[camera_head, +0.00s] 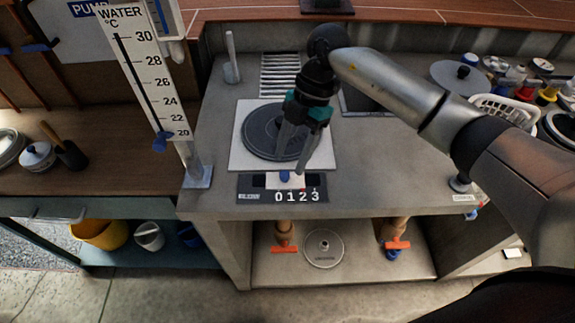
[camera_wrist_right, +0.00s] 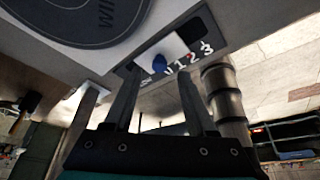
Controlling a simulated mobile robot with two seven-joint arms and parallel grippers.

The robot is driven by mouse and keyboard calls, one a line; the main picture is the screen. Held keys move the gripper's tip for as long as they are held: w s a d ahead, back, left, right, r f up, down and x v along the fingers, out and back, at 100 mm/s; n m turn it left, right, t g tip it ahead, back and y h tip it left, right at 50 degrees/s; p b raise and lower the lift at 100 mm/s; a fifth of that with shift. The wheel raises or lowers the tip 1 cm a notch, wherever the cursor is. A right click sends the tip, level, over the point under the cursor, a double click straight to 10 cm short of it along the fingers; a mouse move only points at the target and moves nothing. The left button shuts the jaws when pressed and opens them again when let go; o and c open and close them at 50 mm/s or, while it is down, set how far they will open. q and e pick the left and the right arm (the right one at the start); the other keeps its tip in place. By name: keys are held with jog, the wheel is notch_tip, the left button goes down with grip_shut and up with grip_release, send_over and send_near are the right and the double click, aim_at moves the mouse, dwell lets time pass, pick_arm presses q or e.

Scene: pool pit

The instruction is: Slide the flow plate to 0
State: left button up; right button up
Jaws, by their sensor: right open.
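The flow plate is a small white plate (camera_head: 272,179) with a blue knob (camera_head: 285,176), set in a black scale strip (camera_head: 250,196) marked 0 1 2 3 at the counter's front edge. In the head view the knob lies roughly above the 0 and 1. The right wrist view also shows the white plate (camera_wrist_right: 176,46), the blue knob (camera_wrist_right: 159,64) and the digits. My right gripper (camera_head: 289,163) points down, open and empty, just behind the knob. In the wrist view the knob shows between the fingertips (camera_wrist_right: 158,78); I cannot tell whether they touch it. My left gripper is not seen.
A round dark grey lid (camera_head: 262,128) on a white square lies behind the strip. A tall white thermometer board (camera_head: 140,70) stands left, with a blue pointer. A white basket (camera_head: 505,108) and several small items crowd the right. Orange-handled valves (camera_head: 285,249) sit below the counter.

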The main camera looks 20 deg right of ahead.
aim_at(285, 173)
jog(key=shift+x, duration=1.55)
grip_shut()
jog(key=shift+w+r, duration=0.1)
